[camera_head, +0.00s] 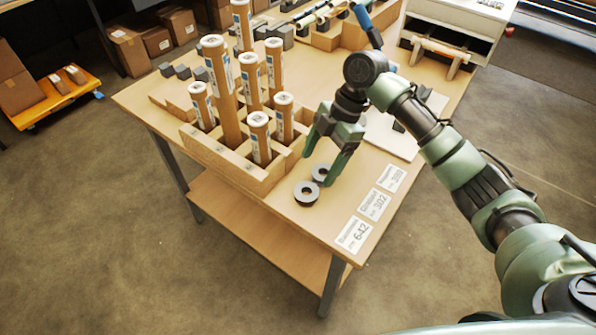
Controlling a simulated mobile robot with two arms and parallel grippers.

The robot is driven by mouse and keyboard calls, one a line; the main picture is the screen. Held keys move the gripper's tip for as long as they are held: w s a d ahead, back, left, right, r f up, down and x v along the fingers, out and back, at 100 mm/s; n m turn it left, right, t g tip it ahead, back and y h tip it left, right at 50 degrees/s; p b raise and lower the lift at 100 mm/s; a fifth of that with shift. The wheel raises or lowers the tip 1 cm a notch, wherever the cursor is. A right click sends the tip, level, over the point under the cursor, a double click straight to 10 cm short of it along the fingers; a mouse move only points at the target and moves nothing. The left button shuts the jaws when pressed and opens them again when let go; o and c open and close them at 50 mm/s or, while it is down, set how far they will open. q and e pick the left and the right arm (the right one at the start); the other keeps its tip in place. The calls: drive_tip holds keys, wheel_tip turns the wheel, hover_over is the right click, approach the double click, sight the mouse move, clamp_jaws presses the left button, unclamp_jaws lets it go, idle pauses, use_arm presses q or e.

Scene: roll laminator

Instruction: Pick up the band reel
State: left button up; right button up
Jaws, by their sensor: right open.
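Two small dark rings with pale centres lie flat on the wooden table (270,207) near its front right part. The nearer ring (298,196) is fully in view, and the other ring (318,170) is just behind it, partly covered by my gripper. They look like reels; I cannot tell which is the band reel. My right gripper (319,169) is open and points down over the farther ring, one finger on each side of it. I cannot tell if the fingers touch it. My left gripper is not in view.
A wooden rack (225,164) with several tall brown tubes stands left of my gripper. Printed label cards (353,234) lie along the right table edge. A pale board (400,143) lies behind my gripper. The table's front corner is close to the nearer ring.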

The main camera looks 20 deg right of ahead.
sight(309, 187)
drive_tip(key=shift+w+a+f, duration=0.1)
drive_tip(key=shift+w+a, duration=0.05)
drive_tip(key=shift+a, duration=0.05)
drive_tip(key=shift+s+a+f, duration=0.15)
drive_tip(key=shift+s+f, duration=0.05)
drive_tip(key=shift+s, duration=0.05)
drive_tip(key=shift+s+a+f+p, duration=0.4)
drive_tip(key=shift+s+f+p, duration=0.2)
drive_tip(key=shift+s, duration=0.1)
drive_tip(key=p+x, duration=0.1)
drive_tip(key=x, duration=0.3)
drive_tip(key=shift+w+d, duration=0.15)
drive_tip(key=shift+a+f+p, duration=0.2)
drive_tip(key=shift+f+p, duration=0.1)
drive_tip(key=shift+f, duration=0.25)
drive_tip(key=c, duration=1.3)
drive_tip(key=shift+c, duration=0.9)
drive_tip(key=shift+r, duration=0.15)
